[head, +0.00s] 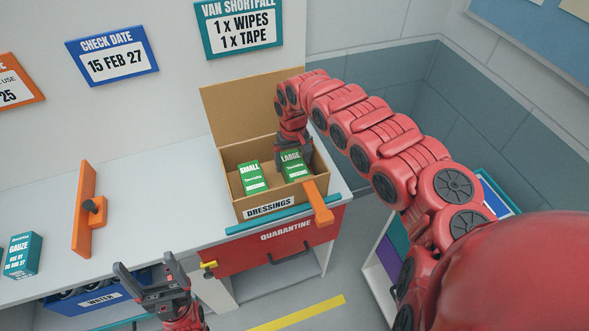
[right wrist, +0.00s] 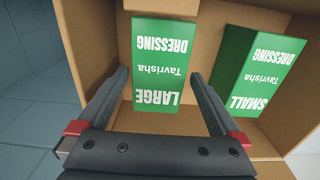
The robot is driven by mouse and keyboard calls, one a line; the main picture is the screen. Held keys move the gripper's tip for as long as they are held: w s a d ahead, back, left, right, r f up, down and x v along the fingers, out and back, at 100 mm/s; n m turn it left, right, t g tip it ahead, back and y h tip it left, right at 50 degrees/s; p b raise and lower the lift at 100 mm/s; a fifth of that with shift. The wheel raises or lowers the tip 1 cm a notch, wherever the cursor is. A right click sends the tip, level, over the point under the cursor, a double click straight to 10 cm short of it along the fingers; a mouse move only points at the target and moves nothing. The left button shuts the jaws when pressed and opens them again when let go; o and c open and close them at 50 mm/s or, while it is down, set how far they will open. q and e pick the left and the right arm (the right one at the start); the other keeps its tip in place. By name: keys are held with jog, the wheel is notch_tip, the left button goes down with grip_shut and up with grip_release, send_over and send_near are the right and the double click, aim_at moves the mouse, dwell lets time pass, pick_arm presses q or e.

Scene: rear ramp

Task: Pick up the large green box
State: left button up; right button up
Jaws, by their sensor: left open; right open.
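The large green box (head: 294,166) stands in the right part of the cardboard dressings box (head: 268,200). In the right wrist view the large green box (right wrist: 160,65) shows its white LARGE DRESSING lettering upside down. My right gripper (head: 293,150) is open above it. In the right wrist view the fingers (right wrist: 165,95) are on either side of the near end of the large box; whether they touch it I cannot tell. The small green box (head: 252,177) stands to the left, and it also shows in the right wrist view (right wrist: 258,75). My left gripper (head: 155,285) is open and empty in front of the counter.
An orange bar (head: 318,202) sticks out at the cardboard box's front right corner. A red quarantine drawer (head: 270,245) is below. An orange bracket (head: 85,215) and a gauze box (head: 22,255) are on the counter at left. The counter between them is clear.

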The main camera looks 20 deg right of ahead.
aim_at(294, 164)
jog(key=shift+s+d+f+p, duration=0.15)
jog(key=shift+f+p, duration=0.55)
jog(key=shift+f, duration=1.4)
jog(key=c, duration=1.4)
jog(key=shift+r, duration=0.1)
